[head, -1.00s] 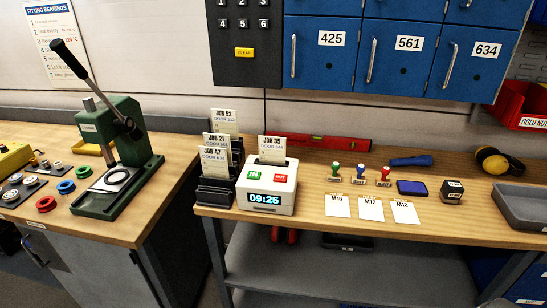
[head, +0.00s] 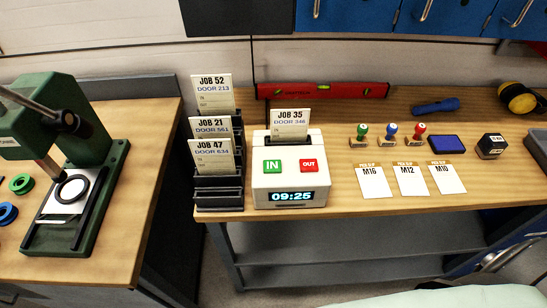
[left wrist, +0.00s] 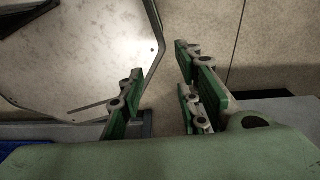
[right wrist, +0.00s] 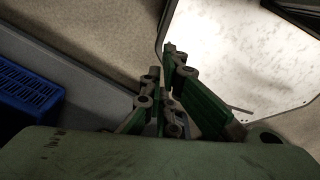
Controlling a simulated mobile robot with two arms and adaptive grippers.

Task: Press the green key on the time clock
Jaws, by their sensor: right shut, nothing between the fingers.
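The white time clock (head: 288,182) stands on the right-hand bench in the head view, its display reading 09:25. Its green IN key (head: 272,167) is on the left of the sloped top, and a red OUT key (head: 308,165) is on the right. A JOB 35 card (head: 290,123) stands in its slot. Nothing covers the green key. My left gripper (left wrist: 158,62) is open and empty in the left wrist view. My right gripper (right wrist: 161,60) is shut and empty in the right wrist view. Both are over the floor area, away from the clock.
A black card rack (head: 219,190) with several job cards stands close left of the clock. A red level (head: 322,91) lies behind it. Stamps, a blue ink pad (head: 447,144) and white cards lie to the right. A green press (head: 75,150) stands on the left bench.

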